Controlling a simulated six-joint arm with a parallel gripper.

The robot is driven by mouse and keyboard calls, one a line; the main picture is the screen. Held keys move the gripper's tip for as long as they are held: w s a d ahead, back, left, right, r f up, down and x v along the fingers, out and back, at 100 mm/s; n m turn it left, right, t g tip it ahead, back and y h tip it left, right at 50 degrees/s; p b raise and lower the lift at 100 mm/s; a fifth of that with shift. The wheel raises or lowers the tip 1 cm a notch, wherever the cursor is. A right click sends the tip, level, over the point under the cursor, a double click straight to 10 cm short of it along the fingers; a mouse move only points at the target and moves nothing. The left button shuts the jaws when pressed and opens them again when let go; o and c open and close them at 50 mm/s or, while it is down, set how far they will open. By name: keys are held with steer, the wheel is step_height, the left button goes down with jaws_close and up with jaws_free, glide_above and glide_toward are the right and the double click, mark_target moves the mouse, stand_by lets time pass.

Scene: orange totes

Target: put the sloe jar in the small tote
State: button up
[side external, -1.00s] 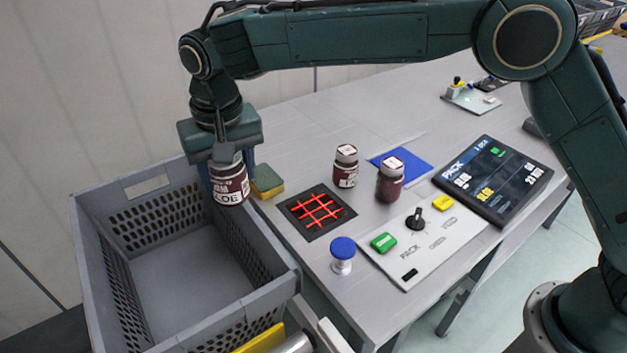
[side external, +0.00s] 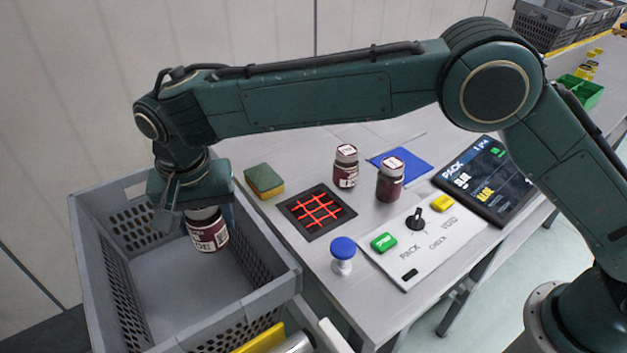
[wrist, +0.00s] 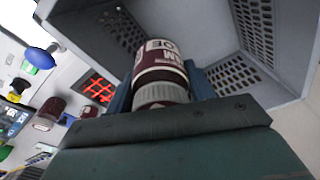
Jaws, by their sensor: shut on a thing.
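My gripper (side external: 195,203) is shut on a dark red jar (side external: 208,232) with a white label. The label shows only part of its word, ending in "OE". The jar hangs upright inside the opening of a grey tote (side external: 285,283), above its floor. In the wrist view the jar (wrist: 158,62) sits between my fingers, with the tote wall (wrist: 205,20) behind it. The tote is empty apart from the held jar, as far as I can see.
Two other dark red jars (side external: 346,170) (side external: 390,182) stand on the table. A scanner plate with red lines (side external: 318,211), a sponge (side external: 264,181), a blue-topped post (side external: 342,252) and a button panel (side external: 420,240) lie right of the tote. A tablet (side external: 485,180) is further right.

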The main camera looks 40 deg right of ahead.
mark_target(213, 253)
steer(key=shift+f, duration=10.2)
steer(key=o, duration=1.2)
steer(key=shift+f, duration=0.15)
steer(key=r, duration=0.4)
steer(key=s+r, duration=0.1)
steer(key=r, duration=0.7)
steer(key=shift+s+a, duration=0.35)
steer(key=shift+r, duration=0.1)
